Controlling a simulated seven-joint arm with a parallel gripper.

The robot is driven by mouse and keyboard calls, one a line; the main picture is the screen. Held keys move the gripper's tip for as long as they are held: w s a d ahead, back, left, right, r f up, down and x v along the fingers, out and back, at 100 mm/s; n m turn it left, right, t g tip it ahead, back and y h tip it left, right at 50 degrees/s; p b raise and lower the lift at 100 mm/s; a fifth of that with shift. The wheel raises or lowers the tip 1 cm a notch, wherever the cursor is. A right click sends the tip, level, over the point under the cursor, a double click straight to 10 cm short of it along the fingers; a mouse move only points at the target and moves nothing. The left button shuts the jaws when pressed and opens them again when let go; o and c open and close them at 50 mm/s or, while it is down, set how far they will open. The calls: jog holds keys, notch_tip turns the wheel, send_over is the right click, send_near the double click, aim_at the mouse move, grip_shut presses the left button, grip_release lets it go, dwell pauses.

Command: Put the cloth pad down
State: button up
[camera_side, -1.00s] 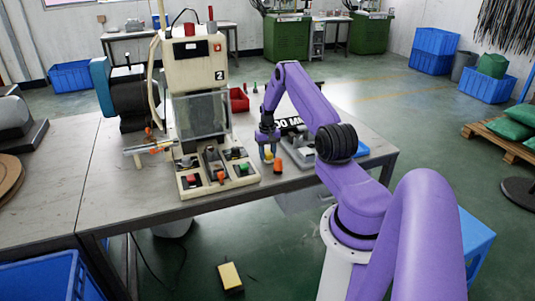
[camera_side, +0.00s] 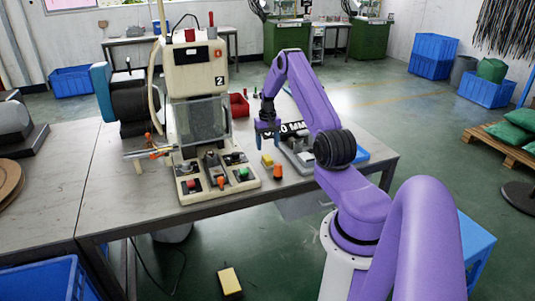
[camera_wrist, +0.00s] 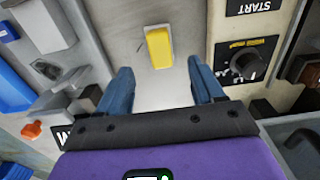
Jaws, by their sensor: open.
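The cloth pad appears as a small yellow block (camera_side: 267,160) lying on the grey table, between the machine's control panel and a grey fixture. In the wrist view the yellow pad (camera_wrist: 158,47) lies flat on the bare tabletop, ahead of my fingertips. My gripper (camera_side: 267,142) is above the pad, apart from it. In the wrist view my gripper (camera_wrist: 162,82) has its two blue fingers spread wide with nothing between them.
The moulding machine (camera_side: 195,70) stands left, with its control panel (camera_side: 215,183) in front. A small orange object (camera_side: 278,171) is close to the pad near the table's front edge. A grey fixture (camera_side: 300,158) is at right, and a red bin (camera_side: 238,105) is behind.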

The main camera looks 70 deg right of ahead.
aim_at(267, 157)
jog(key=w+a+r+n, duration=0.2)
jog(key=w+a+r, duration=0.25)
jog(key=a, duration=0.35)
jog(key=w+a+r+n, duration=0.2)
jog(key=w+a+r, duration=0.1)
jog(key=a+r, duration=0.4)
jog(key=s+a+r+n, duration=0.1)
jog(key=a+r+n, duration=0.15)
jog(key=a, duration=0.75)
jog(key=s+a+r+n, duration=0.2)
jog(key=a+n, duration=0.1)
jog(key=a, duration=0.6)
jog(key=s+a+r+n, duration=0.4)
jog(key=s+a+n, duration=0.2)
jog(key=s+a, duration=0.85)
jog(key=s+a+n, duration=0.1)
jog(key=s+n, duration=0.5)
jog(key=s, duration=0.8)
jog(key=shift+s+a+f, duration=0.15)
jog(key=shift+s+a, duration=0.05)
jog(key=shift+s, duration=0.15)
